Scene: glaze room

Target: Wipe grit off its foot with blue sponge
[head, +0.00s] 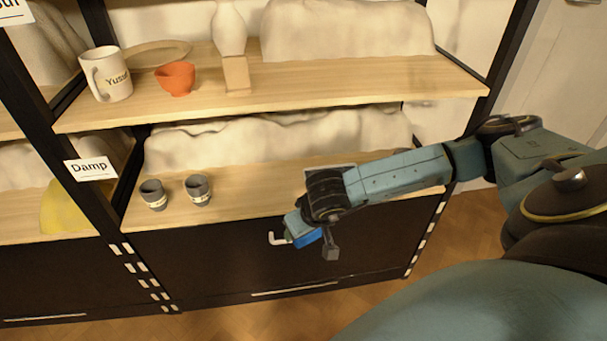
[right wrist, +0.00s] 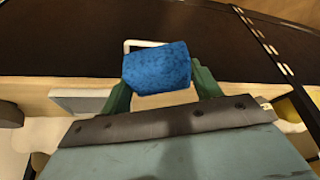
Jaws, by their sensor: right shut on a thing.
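My right gripper (head: 301,228) is shut on a blue sponge (head: 306,239), in front of the lower shelf's front edge. In the right wrist view the sponge (right wrist: 157,66) sits between the two green fingers of the gripper (right wrist: 162,85). The task does not name the piece whose foot is meant. On the upper shelf stand a pale mug (head: 112,78) lettered "Yusuf", an orange bowl (head: 176,79) and a white vase (head: 229,30). Two dark grey cups (head: 154,196) (head: 198,190) with pale bands stand on the lower shelf. My left gripper is not in view.
A grey slab (head: 326,166) lies on the lower shelf (head: 250,203), partly behind my right gripper. A small tan block (head: 236,74) stands below the vase. A "Damp" label (head: 90,169) hangs on the dark upright.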

